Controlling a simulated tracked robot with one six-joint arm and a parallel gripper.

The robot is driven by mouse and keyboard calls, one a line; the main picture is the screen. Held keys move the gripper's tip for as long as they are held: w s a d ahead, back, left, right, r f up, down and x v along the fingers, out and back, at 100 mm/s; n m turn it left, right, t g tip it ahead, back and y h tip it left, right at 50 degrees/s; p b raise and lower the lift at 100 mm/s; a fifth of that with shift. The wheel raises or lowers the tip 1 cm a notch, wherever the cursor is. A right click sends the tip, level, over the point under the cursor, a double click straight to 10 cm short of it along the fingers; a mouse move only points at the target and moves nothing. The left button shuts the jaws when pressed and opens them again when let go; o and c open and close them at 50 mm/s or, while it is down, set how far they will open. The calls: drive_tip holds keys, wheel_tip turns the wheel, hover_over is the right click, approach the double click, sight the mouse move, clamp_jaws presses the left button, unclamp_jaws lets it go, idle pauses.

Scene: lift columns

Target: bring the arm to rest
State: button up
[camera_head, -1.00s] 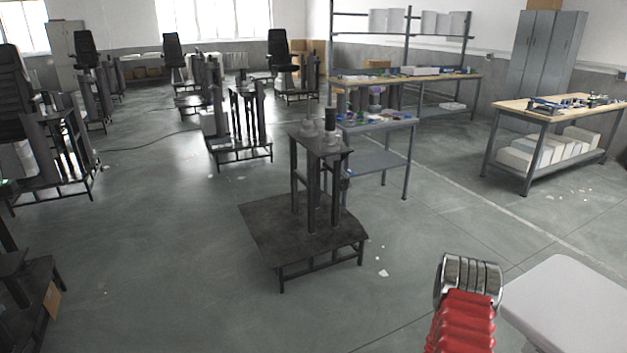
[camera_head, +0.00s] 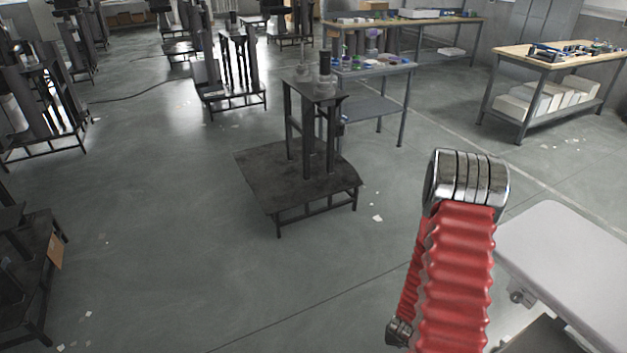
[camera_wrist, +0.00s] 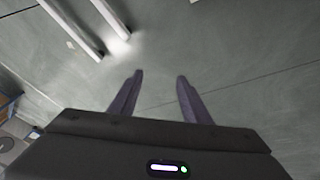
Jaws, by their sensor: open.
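My arm, with red ribbed sleeves and a ringed metal joint, stands at the lower right of the head view. My gripper is not visible in the head view. In the wrist view my gripper (camera_wrist: 159,76) shows two dark fingers spread well apart. Nothing is between them, and only grey floor lies beyond the tips.
A dark lift column on a square platform (camera_head: 290,180) stands in the middle of the head view. A small table (camera_head: 375,105) and a wooden-topped workbench (camera_head: 560,58) stand behind. Several more columns are at left.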

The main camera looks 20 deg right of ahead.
drive_tip(key=w+a+r+n+y, duration=0.1)
drive_tip(key=w+a+r+y, duration=0.1)
drive_tip(key=a+r, duration=0.6)
drive_tip(key=w+a+r+y, duration=0.2)
drive_tip(key=a+r, duration=0.3)
drive_tip(key=r, duration=0.4)
drive_tip(key=s+a+r+n+t, duration=0.1)
drive_tip(key=a+r, duration=0.3)
drive_tip(key=r, duration=0.6)
drive_tip(key=s+a+r+n+t, duration=0.1)
drive_tip(key=a+r, duration=0.4)
drive_tip(key=r, duration=0.5)
drive_tip(key=s+a+r+n+t, duration=0.1)
drive_tip(key=s+a+r+n, duration=0.2)
drive_tip(key=r, duration=0.6)
drive_tip(key=shift+s+a+r+n+t, duration=0.3)
drive_tip(key=shift+s+a+r+t, duration=0.1)
drive_tip(key=shift+s+a, duration=0.7)
drive_tip(key=shift+c, duration=0.6)
drive_tip(key=shift+c, duration=0.8)
drive_tip(key=shift+d, duration=0.1)
